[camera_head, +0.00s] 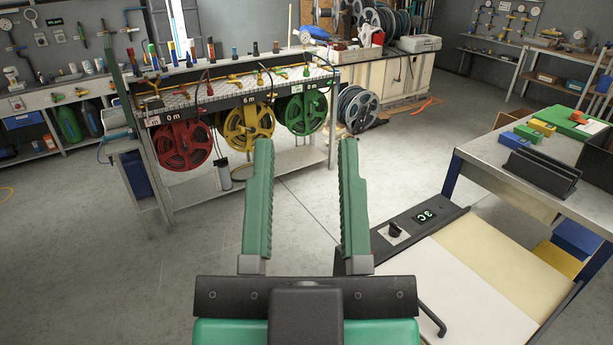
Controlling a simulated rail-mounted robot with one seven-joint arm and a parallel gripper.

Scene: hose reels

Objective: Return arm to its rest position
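My gripper (305,200) is in the lower middle of the head view. Its two green ridged fingers stand wide apart, with only bare floor and part of the reel stand showing between them. It is open and holds nothing. The rest of my arm behind the gripper is hidden. Beyond my gripper, a red reel (180,146), a yellow reel (248,124) and a green reel (304,112) hang in a row under the reel stand (236,103).
A panel marked 3C (426,216) with a black knob is close on the right, beside a cabinet with a white top (470,295). A metal table (495,150) bears coloured blocks and a green case. A loose grey hose reel (358,109) stands behind.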

